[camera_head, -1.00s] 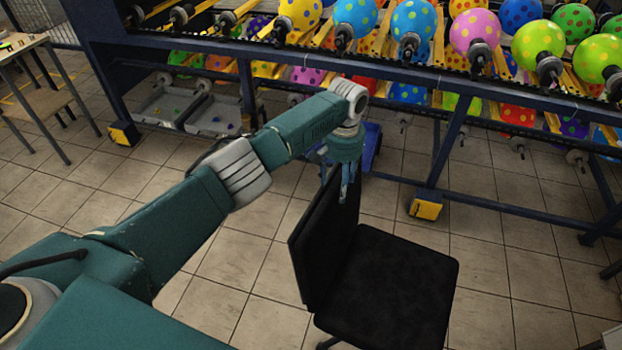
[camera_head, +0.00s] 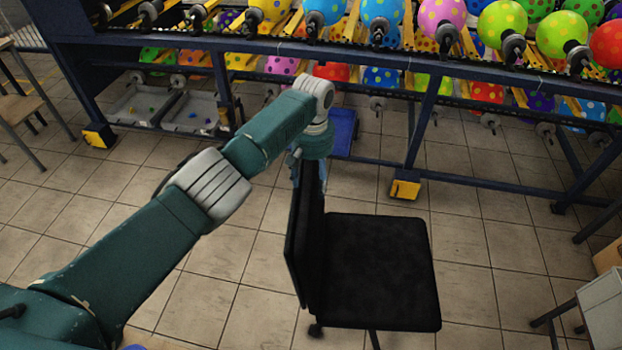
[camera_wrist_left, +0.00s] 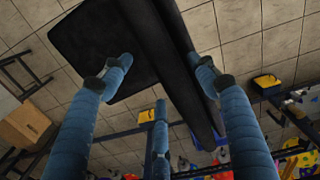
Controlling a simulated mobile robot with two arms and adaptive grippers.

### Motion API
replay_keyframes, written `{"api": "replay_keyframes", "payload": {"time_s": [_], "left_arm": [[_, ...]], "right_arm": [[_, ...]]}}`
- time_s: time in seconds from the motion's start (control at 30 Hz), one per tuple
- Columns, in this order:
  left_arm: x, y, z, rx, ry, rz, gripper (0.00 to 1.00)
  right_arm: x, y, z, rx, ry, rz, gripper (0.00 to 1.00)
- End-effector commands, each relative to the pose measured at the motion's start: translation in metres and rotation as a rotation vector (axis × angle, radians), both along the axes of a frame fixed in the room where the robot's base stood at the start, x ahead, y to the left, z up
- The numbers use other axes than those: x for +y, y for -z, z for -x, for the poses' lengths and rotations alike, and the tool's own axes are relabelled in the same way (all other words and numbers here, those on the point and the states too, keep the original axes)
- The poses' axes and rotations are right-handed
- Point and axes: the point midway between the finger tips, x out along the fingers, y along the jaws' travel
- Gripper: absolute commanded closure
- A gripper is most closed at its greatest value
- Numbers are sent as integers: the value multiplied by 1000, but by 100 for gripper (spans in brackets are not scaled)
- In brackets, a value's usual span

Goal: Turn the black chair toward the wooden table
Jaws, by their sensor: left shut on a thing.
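The black chair stands on the tiled floor, its seat (camera_head: 375,265) to the right of its upright backrest (camera_head: 304,245). The seat faces right in the head view. My left gripper (camera_head: 296,168) is shut on the top of the backrest, its fingers partly hidden by the wrist. In the left wrist view, the blue fingers (camera_wrist_left: 160,70) lie on both sides of the backrest, with the seat (camera_wrist_left: 95,45) behind. My right gripper is not in view.
A dark blue rack (camera_head: 430,125) with spotted balloons spans the back; its yellow feet (camera_head: 404,189) stand beyond the chair. A wooden stool (camera_head: 18,109) is at left. A pale table (camera_head: 603,305) and a cardboard box (camera_head: 608,256) are at right. Floor left of the chair is clear.

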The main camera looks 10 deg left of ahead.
Motion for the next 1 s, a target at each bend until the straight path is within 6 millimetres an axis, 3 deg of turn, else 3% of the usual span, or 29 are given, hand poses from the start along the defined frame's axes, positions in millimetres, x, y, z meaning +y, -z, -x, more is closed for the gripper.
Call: {"api": "replay_keyframes", "payload": {"time_s": [0.03, 0.07, 0.17, 0.57, 1.0], "left_arm": [[4, -1, -3, -8, -12, -6, 87], [4, -1, -3, -9, -12, -6, 38], [4, -1, -3, -9, -12, -6, 21], [1, -8, -3, -6, -5, 0, 21], [3, -93, -3, -8, -7, -2, 21]], "right_arm": [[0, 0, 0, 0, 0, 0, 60], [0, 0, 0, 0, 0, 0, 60], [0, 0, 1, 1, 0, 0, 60], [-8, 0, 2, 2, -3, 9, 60], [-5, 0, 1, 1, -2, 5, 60]]}}
